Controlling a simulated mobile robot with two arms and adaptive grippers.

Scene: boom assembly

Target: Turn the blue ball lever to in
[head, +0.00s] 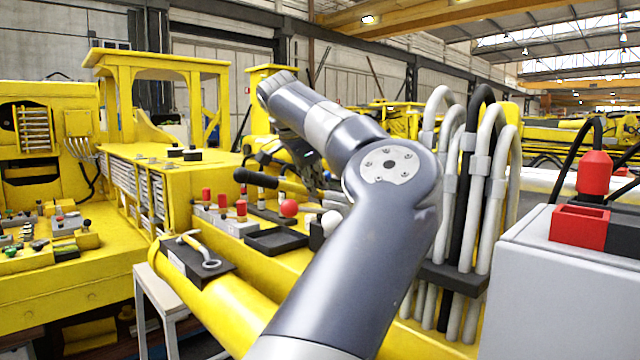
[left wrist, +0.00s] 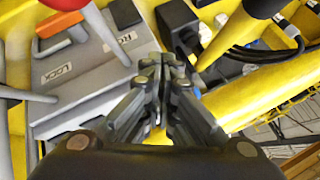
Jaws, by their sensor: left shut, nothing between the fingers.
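I cannot make out a blue ball lever for certain in either view; my left arm covers part of the control deck in the head view. A red ball lever (head: 288,208) and a white ball lever (head: 331,222) stand on that deck beside my arm. In the left wrist view my left gripper (left wrist: 165,65) is shut and empty, its fingertips together above the deck. A grey lever plate (left wrist: 85,75) with a label reading "LOCK" lies to the left of the fingers, with pale lever rods over it. My right gripper is in neither view.
Several red knobs on grey boxes (head: 222,200) and a black open tray (head: 276,241) sit on the yellow deck. A wrench (head: 200,250) lies at the front left. Grey and black hoses (head: 480,190) rise on the right, near a grey cabinet (head: 560,290).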

